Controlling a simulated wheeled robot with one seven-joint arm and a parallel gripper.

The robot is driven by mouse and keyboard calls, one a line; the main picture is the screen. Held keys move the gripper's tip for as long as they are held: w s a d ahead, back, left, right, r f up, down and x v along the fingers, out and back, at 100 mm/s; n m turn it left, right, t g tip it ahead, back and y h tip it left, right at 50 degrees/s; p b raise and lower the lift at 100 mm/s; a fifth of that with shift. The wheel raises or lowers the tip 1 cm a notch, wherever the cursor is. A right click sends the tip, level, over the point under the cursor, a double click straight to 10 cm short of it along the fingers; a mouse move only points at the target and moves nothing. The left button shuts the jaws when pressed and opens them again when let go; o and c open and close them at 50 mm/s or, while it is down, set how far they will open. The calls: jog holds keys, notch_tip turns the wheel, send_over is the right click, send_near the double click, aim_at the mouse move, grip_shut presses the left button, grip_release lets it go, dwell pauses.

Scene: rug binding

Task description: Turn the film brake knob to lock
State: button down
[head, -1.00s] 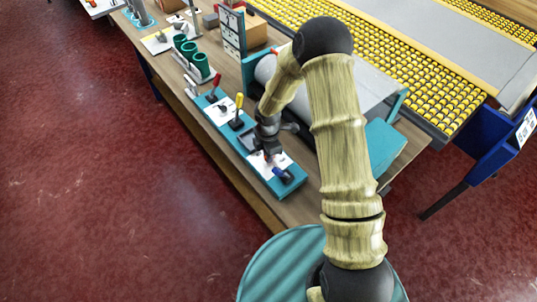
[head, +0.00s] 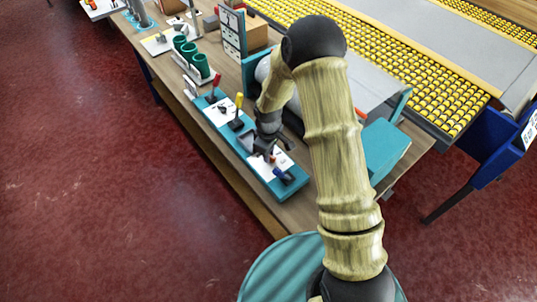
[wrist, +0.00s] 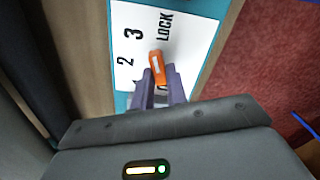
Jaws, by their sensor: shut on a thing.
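The film brake knob is an orange bar-shaped knob (wrist: 156,66) with a pale stripe, on a white dial plate (wrist: 190,22) marked 2, 3 and LOCK; another mark is partly hidden by my fingers. In the wrist view the knob's exposed end points up the picture, between the 3 and the LOCK mark. My gripper (wrist: 161,85) is shut on the knob, one finger on each side of its near end. In the head view my gripper (head: 267,153) is low over the teal control panel (head: 262,178), and the knob is mostly hidden.
A dark blue knob (head: 284,177) is close beside my gripper on the same panel. A yellow-handled lever (head: 238,108) and a red-handled lever (head: 214,87) stand further along it. Green cups (head: 200,65) are beyond. A roller (head: 263,70) stands behind the panel.

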jog(key=shift+w+r+m+b, duration=0.1)
jog(key=shift+w+m+b, duration=0.1)
jog(key=shift+m, duration=0.95)
jog(key=shift+w+r+m+b, duration=0.1)
jog(key=shift+m+b, duration=0.1)
jog(key=shift+m, duration=0.95)
jog(key=c, duration=1.6)
grip_release()
jog(key=shift+o, duration=1)
jog(key=shift+s+d+f, duration=0.1)
jog(key=shift+f, duration=0.05)
notch_tip(320, 180, up, 18)
jog(key=b, duration=0.1)
jog(key=shift+f+b, duration=0.25)
jog(key=shift+b, duration=0.05)
